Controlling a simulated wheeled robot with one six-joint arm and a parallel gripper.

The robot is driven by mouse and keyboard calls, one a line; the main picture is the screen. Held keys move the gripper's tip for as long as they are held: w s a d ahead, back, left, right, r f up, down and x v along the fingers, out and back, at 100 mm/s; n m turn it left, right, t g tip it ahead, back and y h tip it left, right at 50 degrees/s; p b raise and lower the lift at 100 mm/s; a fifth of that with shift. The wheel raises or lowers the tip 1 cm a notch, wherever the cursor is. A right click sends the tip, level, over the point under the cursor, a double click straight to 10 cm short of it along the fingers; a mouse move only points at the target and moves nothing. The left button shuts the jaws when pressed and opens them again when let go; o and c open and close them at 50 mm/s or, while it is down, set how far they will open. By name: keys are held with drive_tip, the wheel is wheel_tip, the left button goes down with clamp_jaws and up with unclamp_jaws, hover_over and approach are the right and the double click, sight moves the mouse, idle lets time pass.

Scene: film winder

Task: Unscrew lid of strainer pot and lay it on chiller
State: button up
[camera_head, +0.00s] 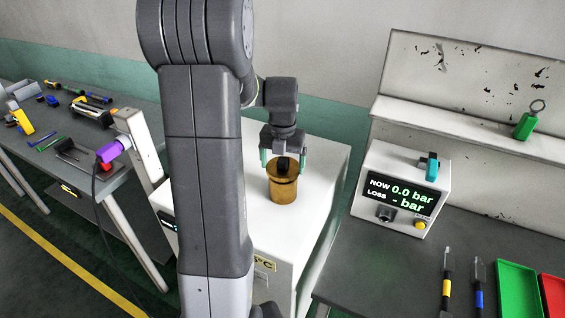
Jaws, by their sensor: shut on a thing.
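The strainer pot (283,188) is a brass-coloured cylinder standing upright on top of a white box with a °C label, which looks like the chiller (255,216). Its lid (284,176) is at the top of the pot, with a dark knob in the middle. My gripper (283,163) points down from above with its greenish fingers on either side of the knob and is shut on it. The lid looks seated on the pot; I cannot tell whether the thread is loose. My arm hides the left part of the chiller top.
A white gauge box (400,190) reading 0.0 bar stands on a grey bench to the right, with tools and green and red trays (518,288). A tool bench (60,135) is on the left. The chiller top has bare room around the pot.

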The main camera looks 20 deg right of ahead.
drive_tip(key=shift+r+p, duration=1)
drive_tip(key=shift+r, duration=0.45)
idle(0.3)
